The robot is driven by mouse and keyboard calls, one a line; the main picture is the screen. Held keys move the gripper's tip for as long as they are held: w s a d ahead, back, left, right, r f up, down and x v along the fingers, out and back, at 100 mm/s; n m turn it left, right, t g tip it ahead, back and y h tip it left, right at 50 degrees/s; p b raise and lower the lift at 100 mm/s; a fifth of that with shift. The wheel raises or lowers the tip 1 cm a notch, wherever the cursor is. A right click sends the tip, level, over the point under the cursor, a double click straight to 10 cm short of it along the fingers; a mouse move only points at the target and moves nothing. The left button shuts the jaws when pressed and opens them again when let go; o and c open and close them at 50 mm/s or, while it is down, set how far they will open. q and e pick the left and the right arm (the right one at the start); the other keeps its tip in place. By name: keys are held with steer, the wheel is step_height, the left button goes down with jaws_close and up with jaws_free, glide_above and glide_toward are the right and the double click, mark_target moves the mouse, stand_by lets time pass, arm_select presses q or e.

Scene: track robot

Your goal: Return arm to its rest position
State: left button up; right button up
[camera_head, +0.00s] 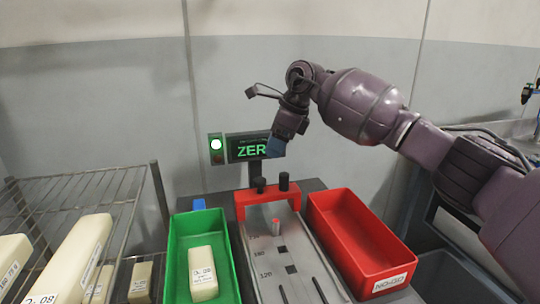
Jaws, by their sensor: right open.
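My right arm (365,105) comes in from the right and bends down at its wrist. My right gripper (276,146) hangs in front of the display (250,147), above the red bridge of the gauge, and covers part of the display. No object shows in the gripper, and it is open. My left gripper is out of view.
Below is a grey gauge plate (271,262) with a red bridge (268,197) and black knobs. A green bin (179,262) holding a cream block (203,273) stands left, an empty red bin (352,225) right. A wire rack (74,188) with cream blocks is far left.

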steer(key=shift+d+r, duration=0.15)
steer(key=shift+r, duration=0.2)
